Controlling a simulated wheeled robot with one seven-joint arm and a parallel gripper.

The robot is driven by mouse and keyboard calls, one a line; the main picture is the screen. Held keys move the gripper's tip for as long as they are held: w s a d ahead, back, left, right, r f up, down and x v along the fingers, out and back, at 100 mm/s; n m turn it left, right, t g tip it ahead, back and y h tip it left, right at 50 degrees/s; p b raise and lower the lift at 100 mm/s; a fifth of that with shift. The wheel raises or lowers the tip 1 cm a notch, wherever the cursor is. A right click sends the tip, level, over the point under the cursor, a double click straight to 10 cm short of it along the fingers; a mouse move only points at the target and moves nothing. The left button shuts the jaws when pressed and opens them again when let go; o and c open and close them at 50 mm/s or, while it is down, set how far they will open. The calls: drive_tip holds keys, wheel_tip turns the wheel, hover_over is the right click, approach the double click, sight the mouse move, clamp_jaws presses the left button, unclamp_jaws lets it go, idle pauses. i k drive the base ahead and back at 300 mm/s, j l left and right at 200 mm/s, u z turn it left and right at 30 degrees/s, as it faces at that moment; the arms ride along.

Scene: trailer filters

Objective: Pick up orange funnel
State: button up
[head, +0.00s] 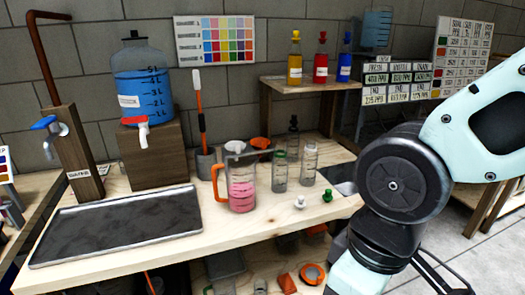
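A small orange piece (260,143) shows behind the measuring jug on the wooden workbench; it may be the orange funnel, but its shape is partly hidden. On the shelf below the bench, an orange ring-shaped thing (313,273) and a smaller orange piece (287,283) also show; I cannot tell whether either is a funnel. The clear measuring jug (242,190) has an orange handle and holds pink liquid. My arm reaches in at the right, in front of the bench's right end. My gripper is out of view.
Clear bottles (279,172) stand right of the jug, with small white (300,202) and green (327,196) stoppers nearby. A dark tray (118,226) lies left. A blue water jug (142,85) stands on a block. A raised shelf (312,86) holds coloured bottles.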

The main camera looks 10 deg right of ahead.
sight(258, 143)
drive_tip(key=i+u, duration=0.15)
drive_tip(key=u, duration=0.85)
drive_tip(key=i+l+u, duration=0.5)
drive_tip(key=l, duration=0.2)
drive_tip(key=i+l+u, duration=0.1)
drive_tip(key=l+u, duration=0.2)
drive_tip(key=i+l, duration=0.1)
drive_tip(key=l, duration=0.25)
drive_tip(key=i+l, duration=0.15)
drive_tip(key=l, duration=0.25)
